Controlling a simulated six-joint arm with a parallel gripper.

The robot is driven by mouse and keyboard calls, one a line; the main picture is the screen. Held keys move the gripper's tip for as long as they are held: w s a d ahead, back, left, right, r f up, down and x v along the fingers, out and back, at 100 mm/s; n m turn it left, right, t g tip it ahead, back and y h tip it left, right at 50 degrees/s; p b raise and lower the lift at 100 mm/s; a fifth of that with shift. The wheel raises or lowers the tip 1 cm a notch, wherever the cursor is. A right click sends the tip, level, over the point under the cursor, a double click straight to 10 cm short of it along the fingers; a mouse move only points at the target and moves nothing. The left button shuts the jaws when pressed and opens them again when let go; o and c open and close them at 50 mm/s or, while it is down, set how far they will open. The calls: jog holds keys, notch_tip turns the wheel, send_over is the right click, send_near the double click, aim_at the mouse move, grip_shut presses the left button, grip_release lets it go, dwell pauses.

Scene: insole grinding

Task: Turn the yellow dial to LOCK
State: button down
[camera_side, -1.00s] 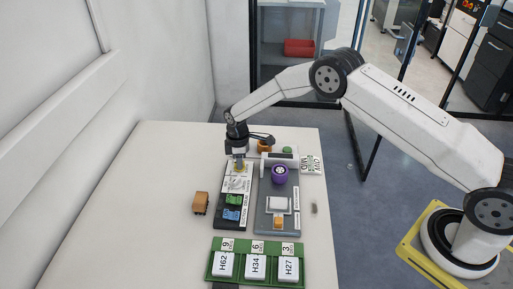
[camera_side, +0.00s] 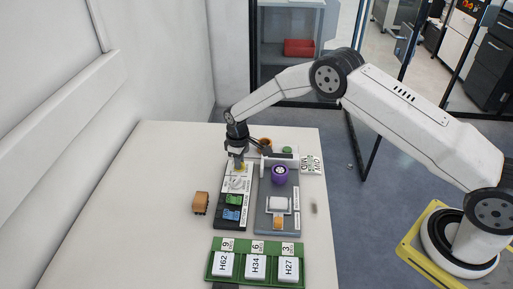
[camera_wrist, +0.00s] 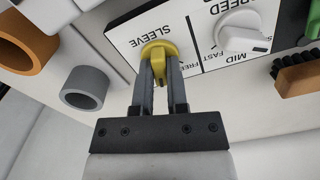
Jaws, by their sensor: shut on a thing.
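The yellow dial (camera_wrist: 158,52) is on a white panel marked SLEEVE (camera_wrist: 125,40) in the wrist view. My gripper (camera_wrist: 160,72) is shut on the dial's grip, one finger on each side. The panel shows part of the word FREE near the dial; the word LOCK does not show. In the side view the dial (camera_side: 240,167) is a small yellow spot under my gripper at the far end of the black control board, mostly hidden by it.
A white speed knob (camera_wrist: 240,32) is beside the dial, with green and blue parts (camera_side: 233,207) nearer on the board. A grey fixture with a purple round part (camera_side: 280,174) stands to the right. A green tray (camera_side: 258,281) holds labelled white blocks. The left table is mostly clear.

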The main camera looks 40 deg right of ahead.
jog(key=m, duration=0.4)
jog(key=shift+m, duration=0.3)
jog(key=c, duration=0.8)
grip_release()
jog(key=shift+o, duration=0.2)
jog(key=shift+r, duration=0.15)
jog(key=shift+r, duration=3.35)
